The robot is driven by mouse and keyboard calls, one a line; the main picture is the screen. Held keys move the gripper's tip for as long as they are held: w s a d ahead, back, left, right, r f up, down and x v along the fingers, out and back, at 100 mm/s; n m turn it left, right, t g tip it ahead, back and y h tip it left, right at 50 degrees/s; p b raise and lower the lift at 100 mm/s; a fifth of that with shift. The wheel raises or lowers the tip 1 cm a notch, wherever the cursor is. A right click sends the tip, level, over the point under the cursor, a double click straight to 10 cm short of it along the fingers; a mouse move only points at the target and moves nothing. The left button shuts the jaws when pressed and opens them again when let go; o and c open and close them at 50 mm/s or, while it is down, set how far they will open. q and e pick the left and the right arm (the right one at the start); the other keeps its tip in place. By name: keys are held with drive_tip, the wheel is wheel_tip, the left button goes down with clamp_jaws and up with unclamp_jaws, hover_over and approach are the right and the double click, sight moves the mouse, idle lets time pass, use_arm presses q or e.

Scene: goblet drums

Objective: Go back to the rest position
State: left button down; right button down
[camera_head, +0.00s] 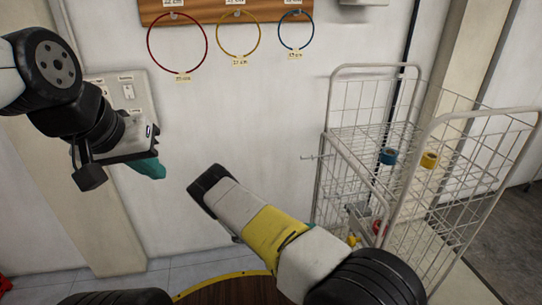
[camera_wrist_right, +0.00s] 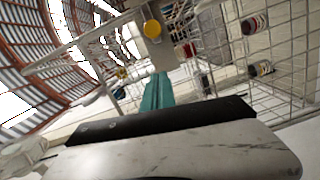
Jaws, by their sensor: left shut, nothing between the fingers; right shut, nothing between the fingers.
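My left gripper (camera_head: 150,168) hangs in the air at the left of the head view, in front of the white wall. Its teal fingers are shut and empty. A blue drum (camera_head: 388,156) and a yellow drum (camera_head: 429,159) are in the wire cart, with a red item (camera_head: 378,227) lower down.
The white wire cart (camera_head: 335,110) stands at the right. Red (camera_head: 150,52), yellow (camera_head: 219,45) and blue (camera_head: 281,38) rings hang from a wooden board (camera_head: 205,10) on the wall. A brown round surface with a yellow rim (camera_head: 215,280) shows at the bottom.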

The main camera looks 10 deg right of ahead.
drive_tip(key=s+a+r+y, duration=0.2)
drive_tip(key=r+y, duration=0.3)
drive_tip(key=r, duration=0.4)
drive_tip(key=s+a+r+m+g+y, duration=0.15)
drive_tip(key=r+y, duration=0.25)
drive_tip(key=r, duration=0.5)
drive_tip(key=s+a+r+n+y, duration=0.15)
drive_tip(key=r+y, duration=0.35)
drive_tip(key=r, duration=0.5)
drive_tip(key=s+a+r+n+t+y, duration=0.1)
drive_tip(key=s+a+r+t+y, duration=0.1)
drive_tip(key=s+r, duration=0.6)
drive_tip(key=s+a+r+n+t+y, duration=0.2)
drive_tip(key=s+a+r+t+y, duration=0.1)
drive_tip(key=s+r+t, duration=0.3)
drive_tip(key=shift+s+r+t+y, duration=0.4)
drive_tip(key=shift+s+r, duration=0.95)
drive_tip(key=shift+r, duration=0.45)
